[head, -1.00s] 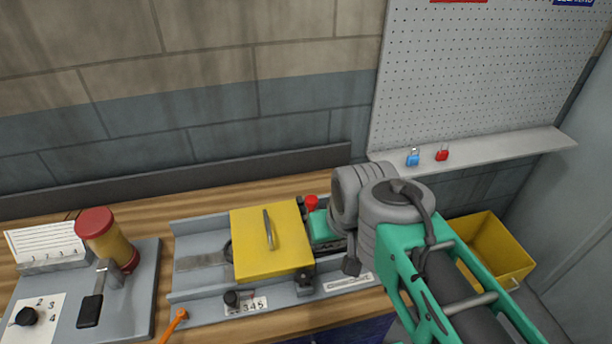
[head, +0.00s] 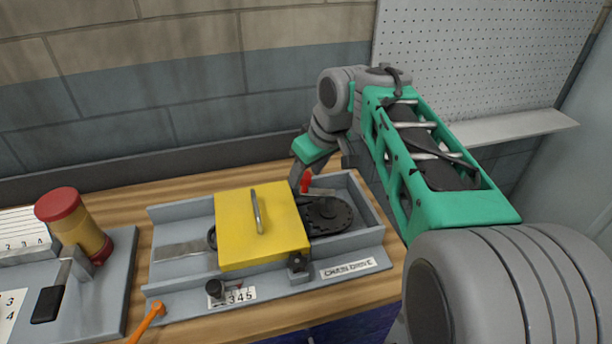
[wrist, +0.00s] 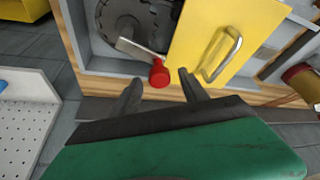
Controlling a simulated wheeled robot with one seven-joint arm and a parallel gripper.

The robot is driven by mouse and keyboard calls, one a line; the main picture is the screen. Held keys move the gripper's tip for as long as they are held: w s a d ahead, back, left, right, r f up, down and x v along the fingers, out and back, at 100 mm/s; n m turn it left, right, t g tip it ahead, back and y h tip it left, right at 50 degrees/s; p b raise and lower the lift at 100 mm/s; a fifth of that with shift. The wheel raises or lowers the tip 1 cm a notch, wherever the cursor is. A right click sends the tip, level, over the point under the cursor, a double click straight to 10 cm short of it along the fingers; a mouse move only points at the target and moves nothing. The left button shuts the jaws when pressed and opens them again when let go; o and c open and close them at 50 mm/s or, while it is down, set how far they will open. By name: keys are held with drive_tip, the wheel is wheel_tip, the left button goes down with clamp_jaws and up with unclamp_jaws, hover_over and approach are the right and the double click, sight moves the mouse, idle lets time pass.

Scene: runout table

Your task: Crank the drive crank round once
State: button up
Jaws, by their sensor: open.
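The drive crank is a flat metal arm (wrist: 135,48) on a dark toothed sprocket (head: 326,214), with a red knob (wrist: 159,75) at its end. In the head view the red knob (head: 306,181) stands by the back wall of the grey chain drive tray (head: 368,238), right of the yellow cover (head: 262,232). My gripper (wrist: 158,82) is open, and the red knob shows between its two dark fingertips in the wrist view. I see no finger clearly touching it. In the head view my gripper (head: 297,176) is partly hidden behind the knob and cover.
The yellow cover with its metal handle stands close beside the crank. A black knob (head: 215,288) and number plate are at the tray's front. The shelf (head: 510,127) is at right.

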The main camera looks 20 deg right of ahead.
drive_tip(key=shift+w+f, duration=0.15)
drive_tip(key=shift+f, duration=0.25)
clamp_jaws()
idle(1.2)
